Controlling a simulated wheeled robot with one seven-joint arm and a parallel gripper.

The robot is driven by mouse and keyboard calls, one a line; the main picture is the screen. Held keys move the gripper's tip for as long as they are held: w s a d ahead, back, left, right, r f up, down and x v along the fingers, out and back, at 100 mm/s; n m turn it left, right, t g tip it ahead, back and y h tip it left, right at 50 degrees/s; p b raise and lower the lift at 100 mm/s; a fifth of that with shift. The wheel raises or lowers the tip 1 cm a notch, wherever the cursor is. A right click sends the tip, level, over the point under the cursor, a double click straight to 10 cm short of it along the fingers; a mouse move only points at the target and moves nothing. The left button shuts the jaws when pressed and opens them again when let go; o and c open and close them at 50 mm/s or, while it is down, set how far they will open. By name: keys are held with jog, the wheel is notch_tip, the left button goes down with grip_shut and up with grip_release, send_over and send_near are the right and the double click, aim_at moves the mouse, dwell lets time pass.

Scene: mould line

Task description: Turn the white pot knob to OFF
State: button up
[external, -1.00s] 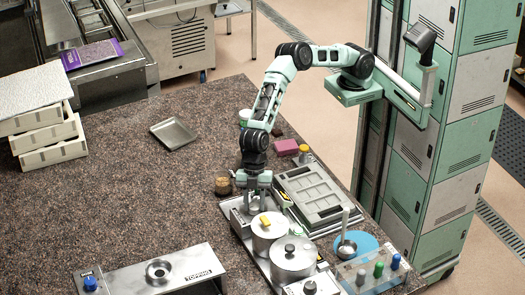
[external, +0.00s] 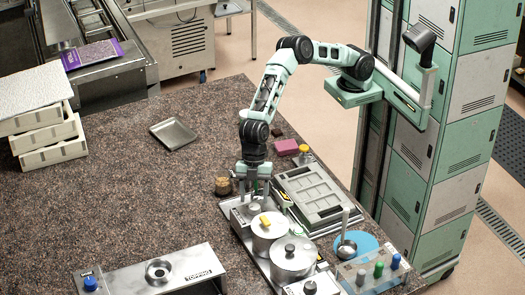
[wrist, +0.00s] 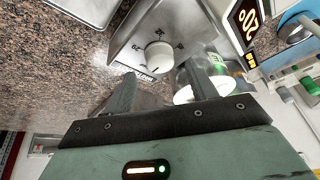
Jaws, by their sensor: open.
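The white pot knob (wrist: 158,55) is a pale round dial on a sloped metal panel, with small dark markings around it. In the external view this knob (external: 254,207) sits on the panel behind the white pot (external: 267,232), whose lid has a yellow handle. My gripper (external: 254,193) is above the knob, apart from it. In the wrist view my gripper (wrist: 166,78) is open, its fingers apart with nothing between them. The knob shows beyond the fingertips. I cannot read its setting clearly.
A second lidded pot (external: 293,258) stands beside the white one, with another knob (external: 310,287) in front. A lit display (wrist: 247,17) is close to the knob. A metal mould (external: 312,195) lies to the right.

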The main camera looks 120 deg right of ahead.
jog(key=b+v, duration=0.2)
jog(key=v, duration=1.2)
jog(key=shift+r+b, duration=0.25)
jog(key=shift+b, duration=0.15)
jog(key=shift+s+d, duration=0.1)
